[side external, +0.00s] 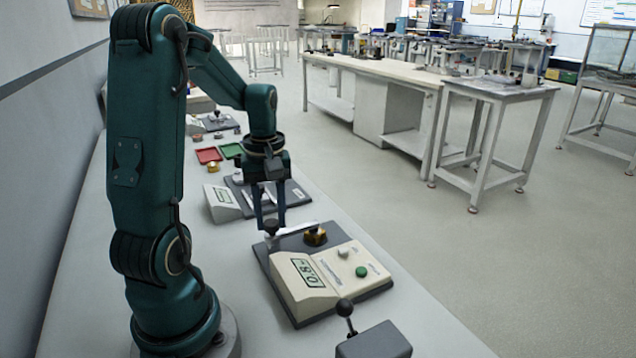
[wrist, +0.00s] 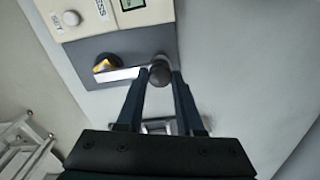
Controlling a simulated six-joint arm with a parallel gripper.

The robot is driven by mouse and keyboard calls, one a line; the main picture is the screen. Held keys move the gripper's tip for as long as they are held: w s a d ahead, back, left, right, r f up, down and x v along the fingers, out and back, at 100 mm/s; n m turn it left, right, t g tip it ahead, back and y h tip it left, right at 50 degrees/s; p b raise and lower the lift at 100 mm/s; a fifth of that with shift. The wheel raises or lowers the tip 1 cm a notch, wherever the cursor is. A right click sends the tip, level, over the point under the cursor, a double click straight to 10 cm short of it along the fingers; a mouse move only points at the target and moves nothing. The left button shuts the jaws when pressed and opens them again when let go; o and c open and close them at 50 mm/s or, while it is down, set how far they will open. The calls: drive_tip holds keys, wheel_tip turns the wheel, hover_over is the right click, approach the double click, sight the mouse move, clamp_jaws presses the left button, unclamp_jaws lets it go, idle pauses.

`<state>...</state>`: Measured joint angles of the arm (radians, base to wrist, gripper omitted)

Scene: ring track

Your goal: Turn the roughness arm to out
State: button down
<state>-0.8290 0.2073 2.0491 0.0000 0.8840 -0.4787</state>
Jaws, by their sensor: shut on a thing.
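The roughness tester (side external: 311,285) is a cream box with a small display on a dark grey base plate. Its roughness arm (wrist: 128,73) is a pale metal bar on the plate. In the wrist view the bar runs from a black and yellow pivot (wrist: 106,66) to a dark round knob (wrist: 159,74) at its right end. In the side view the pivot (side external: 315,236) and the knob (side external: 271,228) show on the plate's far part. My gripper (side external: 271,222) points down and is shut on the knob, one finger on each side. The bar is partly hidden in the side view.
Another instrument (side external: 222,203) with a dark plate stands just behind my gripper. Red (side external: 208,155) and green (side external: 231,150) trays lie farther back. A grey box with a black ball lever (side external: 373,340) stands in front. The bench is bare to the tester's right.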

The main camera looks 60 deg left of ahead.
drive_tip(key=shift+n, duration=0.3)
idle(0.8)
drive_tip(key=n, duration=0.4)
drive_tip(key=shift+n, duration=0.3)
drive_tip(key=n, duration=0.5)
drive_tip(key=shift+n, duration=0.3)
drive_tip(key=n, duration=1.1)
drive_tip(key=c, duration=0.5)
unclamp_jaws()
drive_tip(key=shift+c, duration=0.2)
drive_tip(key=shift+r, duration=0.1)
